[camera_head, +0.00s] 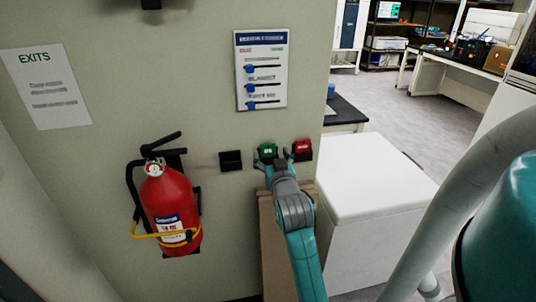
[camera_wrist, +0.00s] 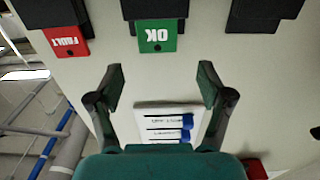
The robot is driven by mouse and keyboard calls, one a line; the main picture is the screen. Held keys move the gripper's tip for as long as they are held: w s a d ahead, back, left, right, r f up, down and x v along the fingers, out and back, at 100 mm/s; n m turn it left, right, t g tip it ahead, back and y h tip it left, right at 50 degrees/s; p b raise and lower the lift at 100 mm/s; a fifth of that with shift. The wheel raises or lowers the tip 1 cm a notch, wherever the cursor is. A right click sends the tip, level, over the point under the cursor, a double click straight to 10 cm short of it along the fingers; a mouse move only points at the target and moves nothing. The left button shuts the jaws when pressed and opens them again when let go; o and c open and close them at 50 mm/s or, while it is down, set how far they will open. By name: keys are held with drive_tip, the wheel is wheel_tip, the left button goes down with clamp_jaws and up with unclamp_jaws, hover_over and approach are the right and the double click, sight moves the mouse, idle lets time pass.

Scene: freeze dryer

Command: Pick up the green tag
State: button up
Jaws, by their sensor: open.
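The green tag (camera_head: 267,150) sits in a black holder on the wall, in the middle of the head view. My gripper (camera_head: 268,163) is at the wall just below the tag in the head view. In the wrist view my gripper (camera_wrist: 158,70) is open and empty, its fingers spread apart with the tag beyond the gap between the tips.
An empty-looking black holder (camera_head: 230,161) is left of the green tag. A red fire extinguisher (camera_head: 172,208) hangs farther left. A sign board (camera_head: 262,68) with blue markers is above. A white chest (camera_head: 370,200) stands at right, beside the wall's edge.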

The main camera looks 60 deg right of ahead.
sight(268, 145)
drive_tip(key=shift+x, duration=2.65)
drive_tip(key=shift+s, duration=0.1)
drive_tip(key=c, duration=0.9)
